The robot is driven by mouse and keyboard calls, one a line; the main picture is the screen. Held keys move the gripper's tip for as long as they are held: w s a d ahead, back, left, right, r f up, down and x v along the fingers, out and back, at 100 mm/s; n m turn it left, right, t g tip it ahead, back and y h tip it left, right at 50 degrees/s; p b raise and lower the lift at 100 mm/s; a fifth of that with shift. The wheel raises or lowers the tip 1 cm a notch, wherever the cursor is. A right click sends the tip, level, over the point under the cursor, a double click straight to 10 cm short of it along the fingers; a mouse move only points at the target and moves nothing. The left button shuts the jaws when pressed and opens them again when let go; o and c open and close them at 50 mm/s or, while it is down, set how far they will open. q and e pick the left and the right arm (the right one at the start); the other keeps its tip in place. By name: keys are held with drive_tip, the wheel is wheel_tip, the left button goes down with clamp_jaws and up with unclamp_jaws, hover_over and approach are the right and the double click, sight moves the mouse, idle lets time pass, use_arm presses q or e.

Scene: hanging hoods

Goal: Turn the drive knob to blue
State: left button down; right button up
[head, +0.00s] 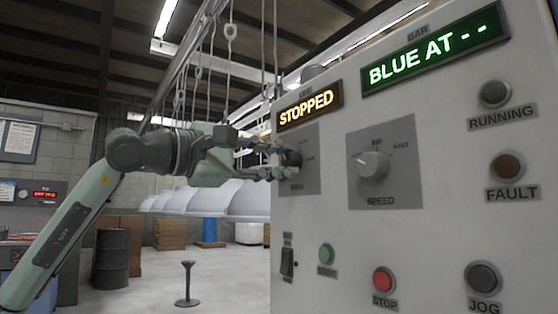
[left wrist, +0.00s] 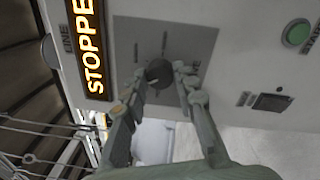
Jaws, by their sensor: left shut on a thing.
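The drive knob (head: 292,158) is dark and sits on a grey plate (head: 312,182) on the panel's left side, under the orange STOPPED display (head: 309,107). My left gripper (head: 275,160) reaches it from the left, with its fingers shut around the knob. In the left wrist view the knob (left wrist: 159,73) shows between the two fingertips (left wrist: 165,80). A pale pointer mark on it is partly visible. The plate's labels are too small to read, so I cannot tell which setting it points at. The green display (head: 434,46) reads "BLUE AT - -". My right gripper is out of view.
The panel also has a white SPEED knob (head: 373,166), a red STOP button (head: 384,280), a green button (head: 327,254), a dark JOG button (head: 482,277) and a rocker switch (head: 287,262). Pale hoods (head: 240,203) hang behind my gripper. A black drum (head: 111,259) stands at left.

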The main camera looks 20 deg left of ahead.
use_arm(q)
drive_tip(key=c, duration=1.2)
unclamp_jaws()
drive_tip(key=v, duration=1.2)
drive_tip(key=shift+s, duration=0.1)
drive_tip(key=shift+d, duration=0.1)
